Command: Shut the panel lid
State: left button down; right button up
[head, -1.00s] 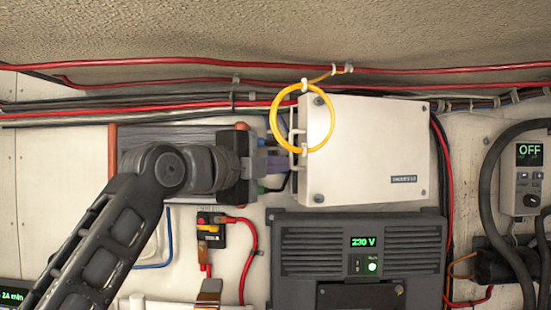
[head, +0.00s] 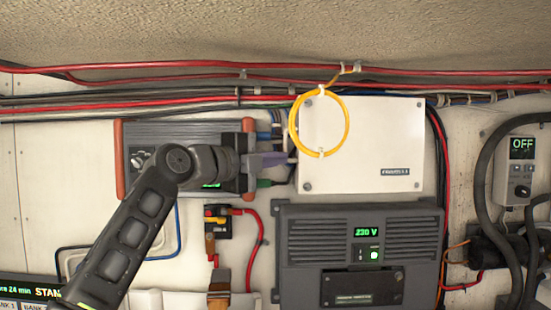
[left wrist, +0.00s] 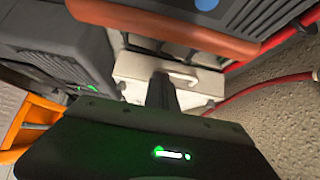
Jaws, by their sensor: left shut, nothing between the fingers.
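The panel lid (head: 365,150) is a white, flat cover with corner screws and a small dark label, on the wall box right of centre in the head view. It looks nearly flat to the wall; I cannot tell whether a gap remains behind it. In the left wrist view the white box (left wrist: 205,85) shows partly, beyond the dark fingers. My left gripper (head: 288,160) is shut and empty, its tips at the lid's left edge; contact is unclear. My right gripper is not in view.
A yellow cable loop (head: 292,128) hangs over the lid's upper left. A grey inverter (head: 305,245) is directly below. An orange-ended device (head: 150,128) sits behind my left arm. Red and black cables (head: 200,105) run above, and a control unit (head: 520,180) is at right.

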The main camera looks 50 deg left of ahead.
pick_arm(q)
jog(key=s+d+b, duration=0.1)
jog(key=s+b, duration=0.2)
jog(key=s, duration=0.4)
jog(key=shift+s+d, duration=0.25)
jog(key=shift+s, duration=0.1)
jog(key=shift+f, duration=0.1)
dwell(0.4)
